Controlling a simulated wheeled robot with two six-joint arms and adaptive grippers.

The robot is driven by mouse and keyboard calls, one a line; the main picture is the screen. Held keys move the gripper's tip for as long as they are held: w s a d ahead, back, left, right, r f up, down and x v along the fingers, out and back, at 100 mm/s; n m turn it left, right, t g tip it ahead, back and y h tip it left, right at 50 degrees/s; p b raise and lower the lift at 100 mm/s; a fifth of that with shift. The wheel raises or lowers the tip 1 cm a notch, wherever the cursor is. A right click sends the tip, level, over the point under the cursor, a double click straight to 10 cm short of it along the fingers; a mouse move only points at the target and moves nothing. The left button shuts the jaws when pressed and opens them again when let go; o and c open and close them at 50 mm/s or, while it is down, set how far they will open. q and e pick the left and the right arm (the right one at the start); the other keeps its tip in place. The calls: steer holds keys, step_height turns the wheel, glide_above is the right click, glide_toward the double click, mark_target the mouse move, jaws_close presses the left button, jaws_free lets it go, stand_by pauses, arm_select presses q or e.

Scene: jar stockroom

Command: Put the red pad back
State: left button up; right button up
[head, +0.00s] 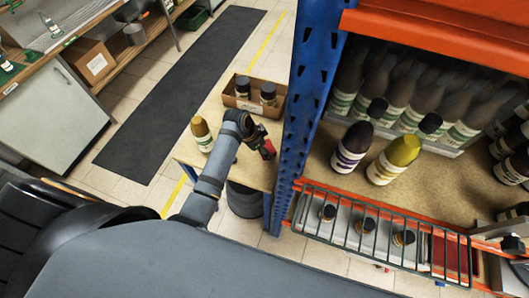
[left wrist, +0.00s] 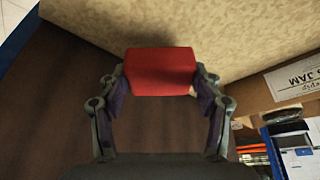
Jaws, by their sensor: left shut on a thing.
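My left gripper (head: 266,147) is shut on a red pad (left wrist: 160,72). In the left wrist view both fingers press on the sides of the pad, which looks like a plain red block. In the head view the red pad (head: 268,150) shows in part at the gripper's end, over the small wooden table (head: 256,172) beside the blue post. Whether the pad touches the table surface is not clear. Another red surface (head: 445,252) shows behind the wire guard at the lower right. My right gripper is not in view.
A cardboard box (head: 270,109) with two dark-lidded jars and a yellow-topped bottle (head: 201,133) stand on the small table. The blue post (head: 303,95) rises close to my gripper. Shelf bottles (head: 352,149) and a wire guard (head: 345,235) are at the right.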

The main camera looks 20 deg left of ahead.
arm_select(q)
step_height(320, 180, down, 4)
steer(key=shift+r, duration=0.15)
steer(key=shift+f, duration=0.2)
steer(key=o, duration=1.1)
steer(key=shift+r, duration=0.15)
